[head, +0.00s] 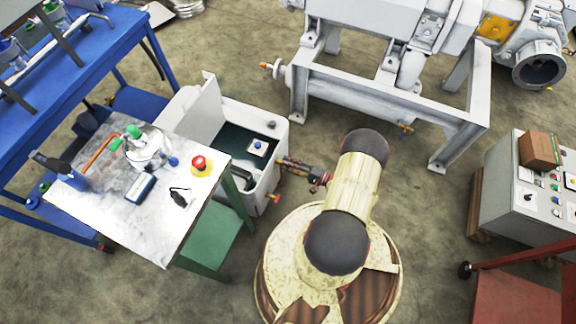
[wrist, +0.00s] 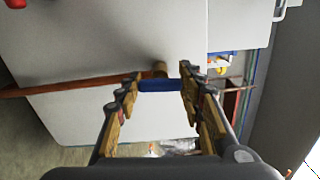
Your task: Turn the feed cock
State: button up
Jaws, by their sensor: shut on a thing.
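The feed cock shows in the wrist view as a blue handle (wrist: 160,85) with a short brass-coloured stem (wrist: 160,69) behind it, in front of a pale wall. The handle lies crosswise between my fingertips. My gripper (wrist: 161,87) is shut on it, one finger touching each end. In the head view my gripper (head: 283,162) reaches left to the right side of a white open-topped tank (head: 267,178). The cock is too small and covered to make out there.
A table (head: 150,235) with a red emergency button (head: 200,165) and glassware stands left of the tank. A grey machine frame (head: 300,90) stands behind. A control cabinet (head: 510,205) is at right. In the wrist view a reddish-brown pipe (wrist: 60,86) runs left of the cock.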

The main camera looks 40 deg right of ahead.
jog(key=shift+a, duration=0.1)
jog(key=o, duration=1.2)
jog(key=v, duration=1.2)
jog(key=shift+f, duration=0.1)
